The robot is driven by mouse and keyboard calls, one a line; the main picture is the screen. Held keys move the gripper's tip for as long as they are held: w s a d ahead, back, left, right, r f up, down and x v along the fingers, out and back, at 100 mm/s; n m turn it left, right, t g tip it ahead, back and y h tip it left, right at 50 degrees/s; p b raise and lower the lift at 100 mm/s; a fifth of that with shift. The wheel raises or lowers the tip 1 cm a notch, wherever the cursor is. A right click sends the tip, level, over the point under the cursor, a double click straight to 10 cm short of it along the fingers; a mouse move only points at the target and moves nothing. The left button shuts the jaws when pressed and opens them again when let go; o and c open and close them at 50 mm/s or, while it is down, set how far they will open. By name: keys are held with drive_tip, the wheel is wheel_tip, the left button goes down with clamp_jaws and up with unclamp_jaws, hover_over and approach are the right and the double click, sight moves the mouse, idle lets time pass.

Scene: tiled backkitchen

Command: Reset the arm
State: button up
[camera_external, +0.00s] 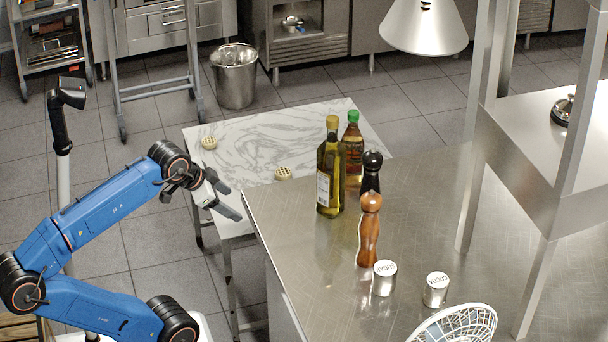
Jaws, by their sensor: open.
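My blue arm reaches in from the lower left of the external view, bent at its joints. My gripper (229,199) is at its end, with its two dark fingers apart and nothing between them. It is in front of the marble-topped table (255,135) in the picture and left of the steel counter's near corner. I cannot tell its height above the table from this one view.
The steel counter (318,262) carries an oil bottle (328,175), a green-capped bottle (352,150), a dark mill (372,170), a wooden mill (369,232), two tins (384,279) and a white basket (458,325). Two small round items (209,143) lie on the marble. A metal bin (235,78) stands behind.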

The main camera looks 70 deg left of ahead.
drive_tip(key=d+f+g+h, duration=0.1)
drive_tip(key=d+f, duration=0.3)
drive_tip(key=f, duration=0.5)
drive_tip(key=d+f+g+h, duration=0.1)
drive_tip(key=d+f, duration=0.3)
drive_tip(key=f, duration=0.5)
drive_tip(key=shift+s+d, duration=0.25)
